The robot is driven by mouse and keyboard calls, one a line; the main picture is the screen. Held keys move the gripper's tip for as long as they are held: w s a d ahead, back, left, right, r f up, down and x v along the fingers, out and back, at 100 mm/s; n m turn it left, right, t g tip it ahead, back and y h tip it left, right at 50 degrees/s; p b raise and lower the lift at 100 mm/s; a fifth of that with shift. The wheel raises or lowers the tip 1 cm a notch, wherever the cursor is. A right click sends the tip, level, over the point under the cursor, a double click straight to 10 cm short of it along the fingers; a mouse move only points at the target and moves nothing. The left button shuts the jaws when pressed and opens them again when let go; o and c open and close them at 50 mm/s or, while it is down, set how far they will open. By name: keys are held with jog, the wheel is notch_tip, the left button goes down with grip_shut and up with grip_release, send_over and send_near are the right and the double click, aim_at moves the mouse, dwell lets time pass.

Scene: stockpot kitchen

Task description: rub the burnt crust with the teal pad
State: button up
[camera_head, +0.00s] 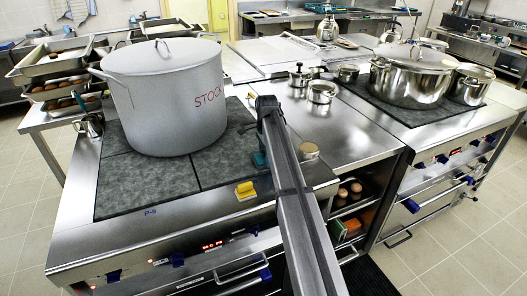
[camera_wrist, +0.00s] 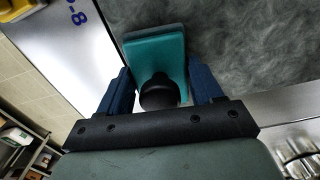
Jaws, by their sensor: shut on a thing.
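The teal pad (camera_wrist: 155,55) is a flat block with a black knob (camera_wrist: 158,92) on it. My gripper (camera_wrist: 161,76) is shut on the pad's knob, with a blue finger on each side. In the head view the pad (camera_head: 259,160) shows small at the right edge of the cooktop, below the end of my arm. It is over the dark grey, mottled cooktop panel (camera_head: 222,165); whether it touches cannot be told. I cannot make out the burnt crust as a distinct patch from the mottled grey. The pad's underside is hidden.
A large grey stockpot (camera_head: 165,105) marked STOCK stands on the cooktop left of the pad. A yellow sponge (camera_head: 245,190) lies near the front edge.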

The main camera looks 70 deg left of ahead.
jog(key=d, duration=0.3)
jog(key=shift+d, duration=0.2)
jog(key=shift+a+r, duration=0.15)
jog(key=shift+r, duration=0.05)
notch_tip(320, 180, up, 2)
jog(key=shift+r, duration=2.9)
